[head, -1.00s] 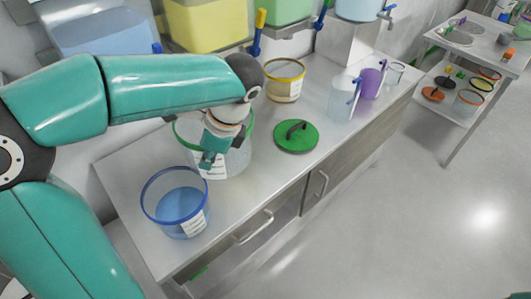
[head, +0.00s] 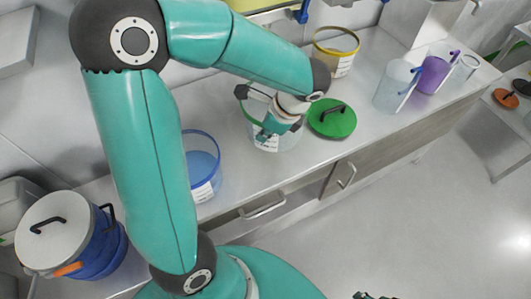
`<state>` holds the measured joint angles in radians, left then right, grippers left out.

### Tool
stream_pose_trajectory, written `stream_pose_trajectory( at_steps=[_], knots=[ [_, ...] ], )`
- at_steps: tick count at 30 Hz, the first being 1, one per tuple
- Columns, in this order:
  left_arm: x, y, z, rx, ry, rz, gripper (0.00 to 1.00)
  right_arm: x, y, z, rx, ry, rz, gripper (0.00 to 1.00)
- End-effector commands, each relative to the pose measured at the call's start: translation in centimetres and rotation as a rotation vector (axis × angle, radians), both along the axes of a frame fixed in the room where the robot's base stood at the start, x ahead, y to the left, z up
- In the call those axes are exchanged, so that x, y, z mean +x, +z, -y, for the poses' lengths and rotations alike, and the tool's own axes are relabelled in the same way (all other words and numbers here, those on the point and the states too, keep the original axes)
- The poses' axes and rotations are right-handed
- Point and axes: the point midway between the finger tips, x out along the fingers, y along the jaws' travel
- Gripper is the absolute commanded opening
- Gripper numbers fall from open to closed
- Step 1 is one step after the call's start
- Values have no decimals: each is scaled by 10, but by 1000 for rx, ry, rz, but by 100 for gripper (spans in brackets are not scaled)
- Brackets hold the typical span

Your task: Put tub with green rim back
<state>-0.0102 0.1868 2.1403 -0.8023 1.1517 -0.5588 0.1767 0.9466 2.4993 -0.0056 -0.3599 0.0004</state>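The tub with the green rim (head: 287,142) stands on the steel counter, clear-walled with a white label. My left gripper (head: 267,134) reaches down over it, and its wrist and fingers hide much of the rim and inside. The fingers overlap the tub's near side; I cannot tell whether they are open or shut on it. A green round lid (head: 331,121) with a black handle lies on the counter just right of the tub. Of my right arm, perhaps only a dark tip (head: 374,296) shows at the bottom edge.
A blue-rimmed tub (head: 203,165) stands left of the green-rimmed one. A yellow-rimmed tub (head: 337,50) stands behind the lid. Clear (head: 394,88) and purple (head: 433,72) jugs are farther right. A drawer handle (head: 262,208) sticks out in front. A lidded blue drum (head: 95,252) is at lower left.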

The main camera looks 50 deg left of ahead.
Motion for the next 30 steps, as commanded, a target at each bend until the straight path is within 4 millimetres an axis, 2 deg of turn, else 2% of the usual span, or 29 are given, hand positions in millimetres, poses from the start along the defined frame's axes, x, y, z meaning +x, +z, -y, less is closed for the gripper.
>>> stream_pose_trajectory(
  at_steps=[1,3,6,13,19,22,30],
  knots=[
    [-2,-15,0,-1,0,-7,0,0,-1,0,0,0,0,37],
    [-1,-30,-1,0,0,-6,0,0,-1,0,0,0,0,37],
    [-2,-45,-1,-1,2,-4,0,0,-2,0,0,0,0,37],
    [-1,-62,-1,1,3,0,0,0,-3,0,0,0,1,37],
    [-1,-90,-1,0,3,-2,0,0,-5,0,0,0,1,37],
    [-1,-97,-1,-1,4,-1,0,0,-5,0,0,0,1,37],
    [-1,-98,-1,0,4,2,0,0,-6,0,0,0,1,37]
  ],
)
